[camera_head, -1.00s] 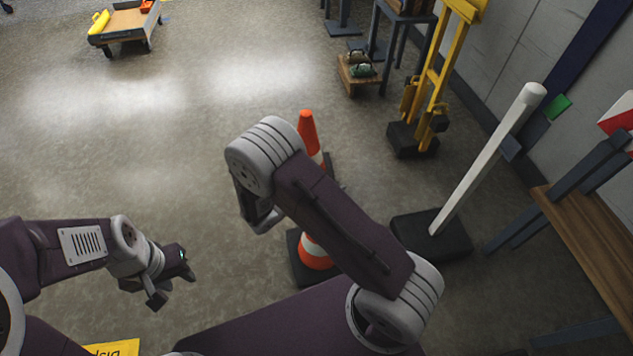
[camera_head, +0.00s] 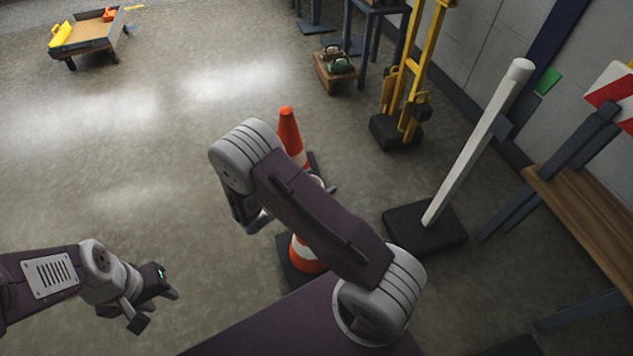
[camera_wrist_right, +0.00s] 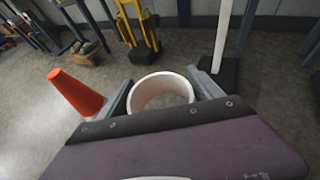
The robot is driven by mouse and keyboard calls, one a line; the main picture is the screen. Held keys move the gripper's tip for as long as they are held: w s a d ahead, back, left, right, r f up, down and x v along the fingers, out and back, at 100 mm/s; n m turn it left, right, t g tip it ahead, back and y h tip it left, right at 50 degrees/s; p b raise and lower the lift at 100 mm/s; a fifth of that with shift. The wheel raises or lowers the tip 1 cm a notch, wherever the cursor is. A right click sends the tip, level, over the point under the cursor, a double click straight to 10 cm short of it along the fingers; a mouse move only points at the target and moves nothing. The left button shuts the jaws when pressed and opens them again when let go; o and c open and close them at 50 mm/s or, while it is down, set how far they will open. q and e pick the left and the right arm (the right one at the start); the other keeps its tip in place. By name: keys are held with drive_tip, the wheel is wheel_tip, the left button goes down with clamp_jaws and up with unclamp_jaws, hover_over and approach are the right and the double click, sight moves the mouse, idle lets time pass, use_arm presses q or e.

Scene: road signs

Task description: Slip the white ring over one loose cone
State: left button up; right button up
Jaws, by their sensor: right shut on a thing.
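The white ring (camera_wrist_right: 161,76) is held between the fingers of my right gripper (camera_wrist_right: 160,84), its open top facing the right wrist camera. An orange cone (camera_wrist_right: 77,92) stands left of the ring in that view, apart from it. In the head view, one orange-and-white cone (camera_head: 289,128) shows beyond my right arm, and another (camera_head: 307,256) is partly hidden below it. My right gripper is mostly hidden behind my arm there; a small pale part shows at the arm's edge. My left gripper (camera_head: 158,309) is open and empty at the lower left.
A white post on a black base (camera_head: 425,229) stands right of the cones. A yellow hand truck (camera_head: 405,85) and a wooden box (camera_head: 335,72) are behind. A wooden bench (camera_head: 585,210) is at the right, a cart (camera_head: 90,37) far left. Floor at left is clear.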

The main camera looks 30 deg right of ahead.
wheel_tip(320, 180, down, 9)
drive_tip(key=b, duration=0.7)
drive_tip(key=shift+f+b, duration=0.3)
drive_tip(key=shift+f, duration=0.3)
drive_tip(key=o, duration=1.4)
drive_tip(key=shift+r, duration=0.1)
wheel_tip(320, 180, up, 15)
drive_tip(key=p, duration=1.4)
